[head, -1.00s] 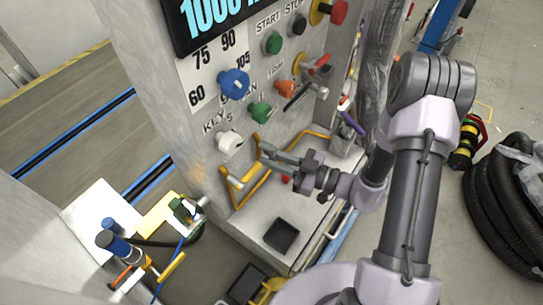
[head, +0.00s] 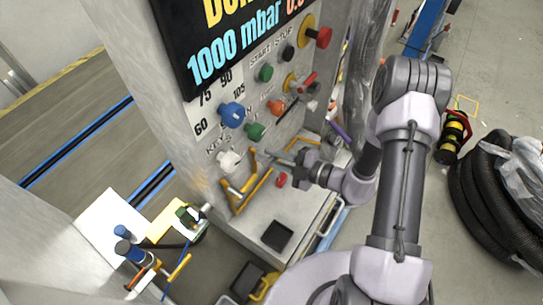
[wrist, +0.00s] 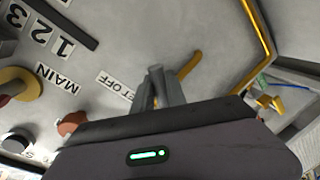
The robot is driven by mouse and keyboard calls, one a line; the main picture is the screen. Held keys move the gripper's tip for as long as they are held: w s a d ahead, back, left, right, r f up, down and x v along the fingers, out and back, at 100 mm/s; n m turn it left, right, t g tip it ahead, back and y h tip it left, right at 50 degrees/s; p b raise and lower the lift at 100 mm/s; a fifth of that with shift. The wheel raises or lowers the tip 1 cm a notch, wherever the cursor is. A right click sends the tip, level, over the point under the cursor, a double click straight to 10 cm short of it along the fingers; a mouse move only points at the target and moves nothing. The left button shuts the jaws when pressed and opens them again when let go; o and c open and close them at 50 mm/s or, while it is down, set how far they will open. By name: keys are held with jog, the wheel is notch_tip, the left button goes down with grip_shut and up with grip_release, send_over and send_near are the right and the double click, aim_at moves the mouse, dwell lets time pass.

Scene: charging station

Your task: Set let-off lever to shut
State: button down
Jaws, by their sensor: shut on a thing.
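The let-off lever (wrist: 189,65) shows in the wrist view as a yellow bar sticking out beyond my fingertips, beside a label partly hidden that reads "ET OFF" (wrist: 116,86). My gripper (wrist: 164,88) is shut on the lever; the fingers and dark gripper body hide its near part and its pivot. In the head view my gripper (head: 272,156) reaches in from the right to the lower part of the control panel (head: 205,177). There the lever is small, and I cannot tell its exact angle.
A yellow rail (head: 252,195) stands close below the fingers. Black hoses (head: 485,200) lie on the floor at right.

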jog(key=n, duration=0.1)
jog(key=r+n+p, duration=0.1)
jog(key=shift+w+d+r+n+h, duration=0.15)
jog(key=shift+w+n+h, duration=0.05)
jog(key=shift+n+h, duration=0.2)
jog(key=shift+w+r+n+t+h+p, duration=0.15)
jog(key=shift+r+n+t+p, duration=0.15)
jog(key=shift+n, duration=0.4)
jog(key=shift+s+r+n+t+h+p, duration=0.15)
jog(key=shift+r+n+t, duration=0.15)
jog(key=shift+n, duration=0.4)
jog(key=shift+w+d, duration=0.1)
jog(key=c, duration=1.3)
grip_release()
jog(key=shift+c, duration=0.2)
jog(key=p+v, duration=0.3)
jog(key=v, duration=1.4)
jog(key=shift+d, duration=0.15)
jog(key=shift+r, duration=0.1)
